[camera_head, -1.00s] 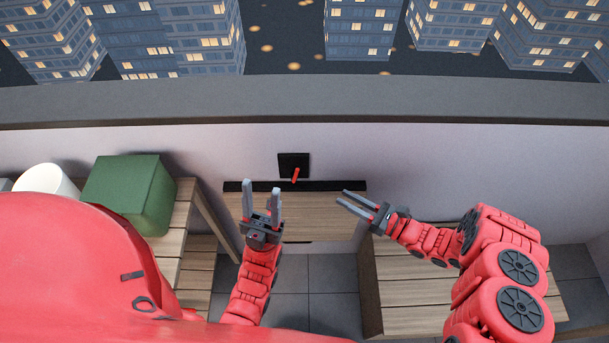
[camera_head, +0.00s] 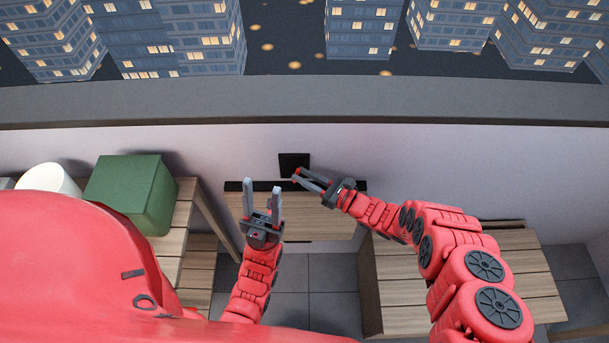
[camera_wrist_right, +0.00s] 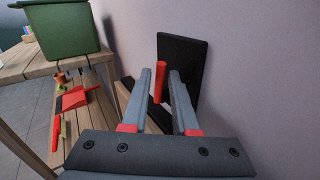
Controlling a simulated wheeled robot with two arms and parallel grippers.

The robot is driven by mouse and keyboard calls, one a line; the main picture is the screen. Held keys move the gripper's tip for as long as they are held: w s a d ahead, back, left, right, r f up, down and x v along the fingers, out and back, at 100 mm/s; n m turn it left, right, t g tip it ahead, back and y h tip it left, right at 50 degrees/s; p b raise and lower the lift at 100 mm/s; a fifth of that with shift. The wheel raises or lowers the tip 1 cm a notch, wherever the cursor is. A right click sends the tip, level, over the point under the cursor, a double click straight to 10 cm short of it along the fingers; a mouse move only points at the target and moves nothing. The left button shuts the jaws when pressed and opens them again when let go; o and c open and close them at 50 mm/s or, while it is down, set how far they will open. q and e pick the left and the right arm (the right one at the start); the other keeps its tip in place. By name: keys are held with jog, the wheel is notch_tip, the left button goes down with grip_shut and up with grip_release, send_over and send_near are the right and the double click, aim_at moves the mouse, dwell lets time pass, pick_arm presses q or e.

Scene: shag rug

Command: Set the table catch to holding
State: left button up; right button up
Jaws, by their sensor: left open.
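The table catch is a black plate (camera_head: 293,162) on the wall with a red lever (camera_wrist_right: 161,82). It sits above the back edge of a narrow wooden fold-down table (camera_head: 310,222). My right gripper (camera_head: 296,176) is at the catch, its fingers apart. In the right wrist view the lever stands between the fingertips (camera_wrist_right: 160,74), with no clear contact on either side. In the head view the fingers mostly hide the lever. My left gripper (camera_head: 262,187) is open and empty, above the left part of the table.
A green box (camera_head: 132,190) and a white round container (camera_head: 50,180) stand on the wooden bench at left. Another slatted wooden bench (camera_head: 410,290) is at right. The wall rises close behind the catch.

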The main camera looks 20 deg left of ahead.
grip_shut()
jog(key=p, duration=0.2)
jog(key=r+n+h+p, duration=0.1)
jog(key=p, duration=0.2)
jog(key=shift+s+a+r+h, duration=0.1)
jog(key=shift+a+r+h, duration=0.15)
jog(key=shift+a+h, duration=0.1)
jog(key=shift+a+f+p, duration=0.1)
jog(key=shift+f+p, duration=0.35)
jog(key=shift+f, duration=0.05)
grip_release()
